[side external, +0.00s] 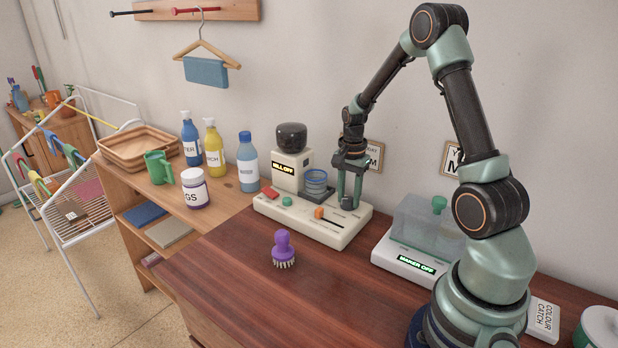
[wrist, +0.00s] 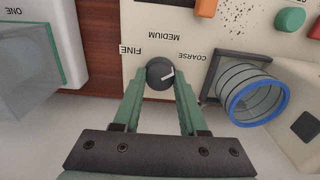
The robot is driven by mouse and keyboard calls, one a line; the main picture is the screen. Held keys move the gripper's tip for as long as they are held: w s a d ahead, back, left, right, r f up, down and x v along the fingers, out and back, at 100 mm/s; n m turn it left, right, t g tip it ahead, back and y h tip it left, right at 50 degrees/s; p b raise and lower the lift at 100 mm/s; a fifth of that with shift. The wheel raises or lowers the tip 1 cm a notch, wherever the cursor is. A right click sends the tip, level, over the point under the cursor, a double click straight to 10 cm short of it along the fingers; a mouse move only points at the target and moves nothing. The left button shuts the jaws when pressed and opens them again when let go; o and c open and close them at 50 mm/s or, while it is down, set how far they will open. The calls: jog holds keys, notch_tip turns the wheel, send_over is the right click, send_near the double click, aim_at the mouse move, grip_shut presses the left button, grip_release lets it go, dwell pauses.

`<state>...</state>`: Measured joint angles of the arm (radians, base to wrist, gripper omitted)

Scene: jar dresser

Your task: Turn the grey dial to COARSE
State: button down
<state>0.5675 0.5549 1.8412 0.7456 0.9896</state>
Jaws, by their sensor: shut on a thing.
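The grey dial (wrist: 160,73) is a small dark round knob on the cream mill base, and its white pointer line points right in the wrist view, slightly upward, roughly towards the COARSE label (wrist: 193,57). FINE (wrist: 131,50) and MEDIUM (wrist: 168,36) are printed around it, upside down in this view. My gripper (wrist: 158,82) has its two green fingers shut on the dial, one on each side. In the side external view my gripper (side external: 350,194) points straight down at the dial (side external: 347,203), which the fingers partly hide.
The mill (side external: 290,170) reads MILL OFF. A blue-rimmed jar (wrist: 257,98) stands close beside the dial. An orange slider knob (side external: 319,212) and green button (side external: 287,202) are on the base. A shaker machine (side external: 418,240) stands to the right, and a purple brush (side external: 283,250) in front.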

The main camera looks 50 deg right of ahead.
aim_at(349, 199)
jog(key=shift+m, duration=0.6)
jog(key=shift+c, duration=2.2)
grip_release()
notch_tip(349, 199, up, 12)
jog(key=shift+r, duration=0.1)
jog(key=s+a+r+n+t, duration=0.2)
jog(key=a+n, duration=0.4)
jog(key=a, duration=0.1)
jog(key=s+a+r+n+t, duration=0.1)
jog(key=s+a+r+n, duration=0.1)
jog(key=a+n, duration=0.4)
jog(key=s+a+r+n+t, duration=0.2)
jog(key=a+r+n, duration=0.1)
jog(key=a+n, duration=0.4)
jog(key=shift+s+a+r+t, duration=0.3)
jog(key=shift+s+a+r, duration=0.1)
jog(key=shift+a, duration=0.85)
